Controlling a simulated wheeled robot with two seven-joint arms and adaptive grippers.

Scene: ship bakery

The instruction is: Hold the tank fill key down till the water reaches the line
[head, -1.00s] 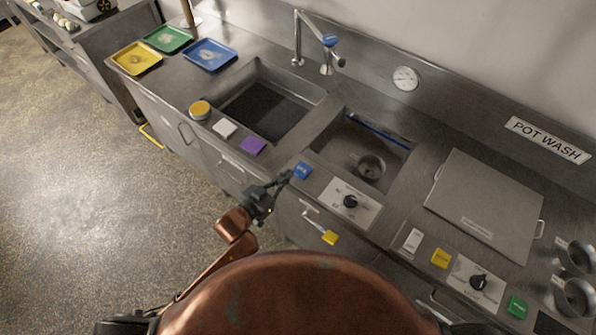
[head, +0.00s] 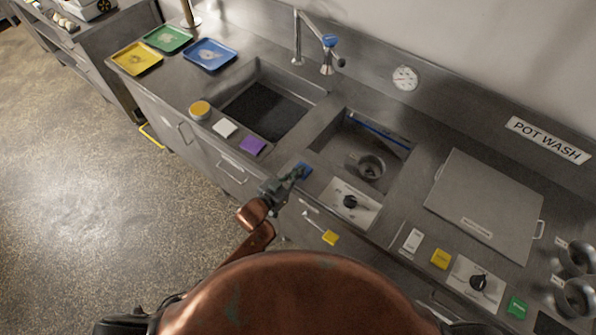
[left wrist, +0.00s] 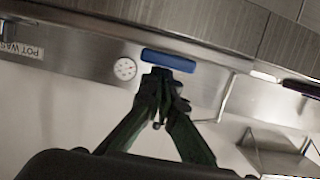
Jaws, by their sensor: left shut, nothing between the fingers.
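A blue key (head: 305,168) sits at the counter's front edge, left of a dial panel. My left gripper (head: 296,174) is shut and empty, its fingertips at the blue key and partly covering it. In the left wrist view the blue key (left wrist: 168,60) lies right at the shut fingertips (left wrist: 160,76); whether it is pressed down I cannot tell. Behind it is a sink basin (head: 335,140) with a blue strip (head: 375,133) along its back wall and a round metal piece (head: 371,166) inside. I cannot make out a water level. My right gripper is not in view.
A dial panel (head: 341,206) stands right of the key, with a yellow tag (head: 330,237) below. Left are a purple block (head: 252,145), a white block (head: 225,128) and a round orange-topped tin (head: 200,110). A tap (head: 327,62) rises behind. A lidded tank (head: 485,200) is at right.

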